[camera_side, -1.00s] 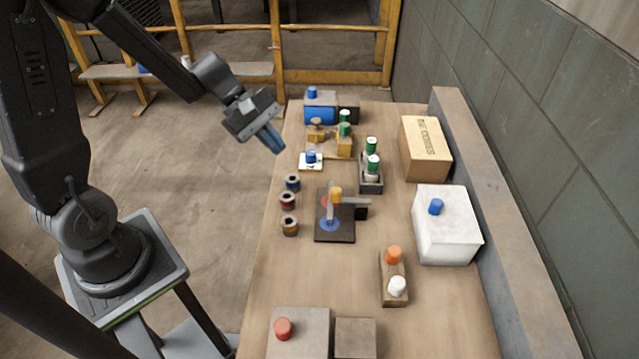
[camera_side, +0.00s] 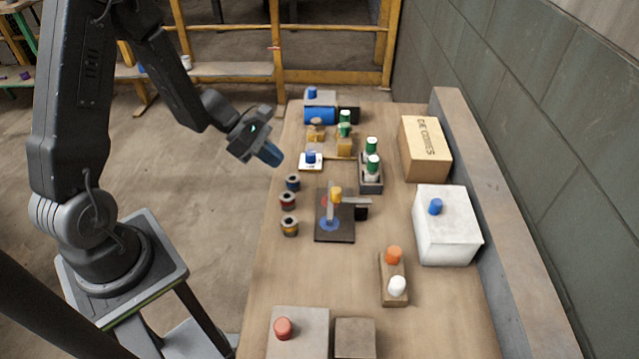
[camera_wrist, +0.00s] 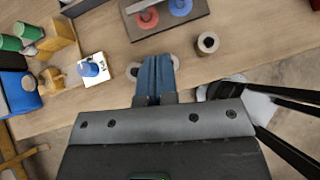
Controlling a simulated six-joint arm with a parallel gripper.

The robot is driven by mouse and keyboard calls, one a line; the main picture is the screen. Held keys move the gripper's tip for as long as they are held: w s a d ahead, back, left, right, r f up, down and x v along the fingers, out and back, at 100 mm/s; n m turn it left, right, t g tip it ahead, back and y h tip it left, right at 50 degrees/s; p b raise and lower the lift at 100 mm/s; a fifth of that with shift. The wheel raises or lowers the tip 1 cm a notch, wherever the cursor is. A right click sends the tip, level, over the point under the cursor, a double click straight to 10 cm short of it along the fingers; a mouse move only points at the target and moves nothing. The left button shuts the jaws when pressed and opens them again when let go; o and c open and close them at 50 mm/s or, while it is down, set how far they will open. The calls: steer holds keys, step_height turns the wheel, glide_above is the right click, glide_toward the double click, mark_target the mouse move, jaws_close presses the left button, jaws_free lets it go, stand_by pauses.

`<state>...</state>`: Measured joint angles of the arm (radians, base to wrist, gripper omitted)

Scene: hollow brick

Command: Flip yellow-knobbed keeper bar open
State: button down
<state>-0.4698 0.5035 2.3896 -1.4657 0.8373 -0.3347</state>
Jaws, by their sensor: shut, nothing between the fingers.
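The yellow knob (camera_side: 336,194) sits at the top of the keeper bar (camera_side: 331,211) on a dark base plate (camera_side: 322,235) in the middle of the bench. The plate bears a red disc (camera_side: 325,202) and a blue disc (camera_side: 329,224). A grey arm piece reaches right from near the knob. My gripper (camera_side: 271,155) is shut and empty, in the air at the bench's left edge, apart from the plate. In the wrist view my blue fingers (camera_wrist: 156,75) are together; the plate (camera_wrist: 188,20) is cut by the top edge and the yellow knob is out of view.
Several spools (camera_side: 288,201) line the bench's left side beside the plate. Green-capped items (camera_side: 372,163) stand behind it, a white box (camera_side: 447,230) to the right, and a block with orange and white knobs (camera_side: 393,280) in front.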

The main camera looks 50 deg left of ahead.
mark_target(336, 188)
steer(key=x, duration=0.3)
steer(key=r+x, duration=0.1)
steer(key=x, duration=0.3)
steer(key=d+x, duration=0.1)
steer(key=x, duration=0.3)
steer(key=shift+w+d+r, duration=0.1)
steer(key=shift+w+d, duration=0.05)
steer(key=shift+w, duration=0.2)
steer(key=shift+w+d, duration=0.3)
steer(key=shift+d, duration=0.1)
steer(key=w+d, duration=0.4)
steer(key=shift+w+d+r, duration=0.1)
steer(key=shift+w+d, duration=0.25)
steer(key=shift+d, duration=0.05)
steer(key=s+a, duration=0.1)
steer(key=a, duration=0.1)
steer(key=s+a, duration=0.1)
steer(key=a, duration=0.1)
steer(key=shift+s, duration=0.35)
steer(key=v, duration=0.9)
steer(key=shift+a+r, duration=0.15)
steer(key=shift+r, duration=0.15)
